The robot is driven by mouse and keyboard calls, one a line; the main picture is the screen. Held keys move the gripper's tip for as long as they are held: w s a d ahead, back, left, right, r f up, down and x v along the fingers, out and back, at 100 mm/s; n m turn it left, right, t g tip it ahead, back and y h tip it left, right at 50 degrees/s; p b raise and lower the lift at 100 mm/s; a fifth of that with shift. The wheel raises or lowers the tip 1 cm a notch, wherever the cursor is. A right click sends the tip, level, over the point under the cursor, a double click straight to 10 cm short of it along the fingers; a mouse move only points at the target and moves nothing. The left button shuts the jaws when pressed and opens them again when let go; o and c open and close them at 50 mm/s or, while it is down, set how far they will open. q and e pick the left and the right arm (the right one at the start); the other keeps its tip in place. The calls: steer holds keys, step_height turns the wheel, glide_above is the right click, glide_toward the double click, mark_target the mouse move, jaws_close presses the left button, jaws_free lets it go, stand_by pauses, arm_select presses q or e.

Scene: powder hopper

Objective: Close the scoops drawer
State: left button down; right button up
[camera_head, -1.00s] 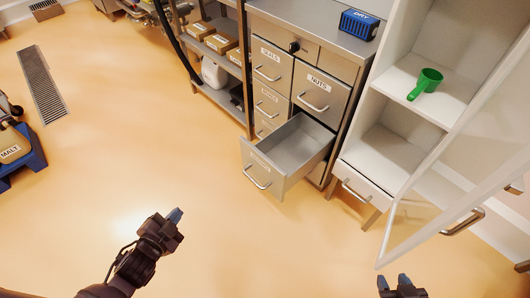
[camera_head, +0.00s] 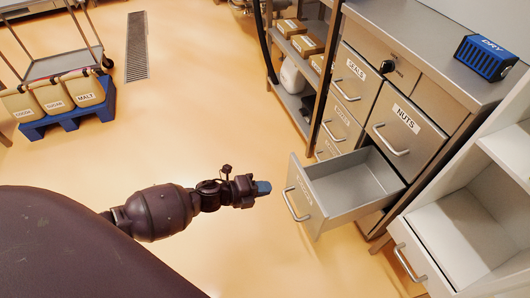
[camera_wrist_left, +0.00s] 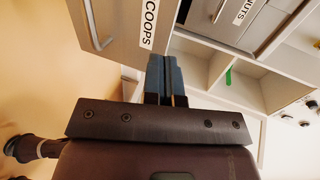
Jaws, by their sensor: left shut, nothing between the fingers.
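In the left wrist view the drawer front (camera_wrist_left: 118,28) reads SCOOPS, with the handle (camera_wrist_left: 92,25) at the upper left. My left gripper (camera_head: 262,188) is shut and empty, with its blue fingertips a little to the left of the drawer front. In the left wrist view the shut fingers (camera_wrist_left: 165,75) point toward the label end of the front; contact cannot be told. My right gripper is out of view.
Drawers labelled SEALS (camera_head: 354,75) and NUTS (camera_head: 402,125) are shut. A blue DRY box (camera_head: 485,57) stands on the counter. A white cabinet (camera_head: 455,235) stands at right. A blue pallet (camera_head: 65,116) carries several containers. The floor left of the drawer is clear.

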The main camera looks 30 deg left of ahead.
mark_target(303, 180)
arm_select(q)
steer(key=b+x, duration=0.1)
steer(key=x, duration=0.8)
steer(key=shift+w+d+r+b, duration=0.15)
steer(key=shift+b, duration=0.25)
steer(key=shift+w+d, duration=0.35)
steer(key=shift+w, duration=0.05)
steer(key=shift+w+r, duration=0.1)
steer(key=shift+w, duration=0.05)
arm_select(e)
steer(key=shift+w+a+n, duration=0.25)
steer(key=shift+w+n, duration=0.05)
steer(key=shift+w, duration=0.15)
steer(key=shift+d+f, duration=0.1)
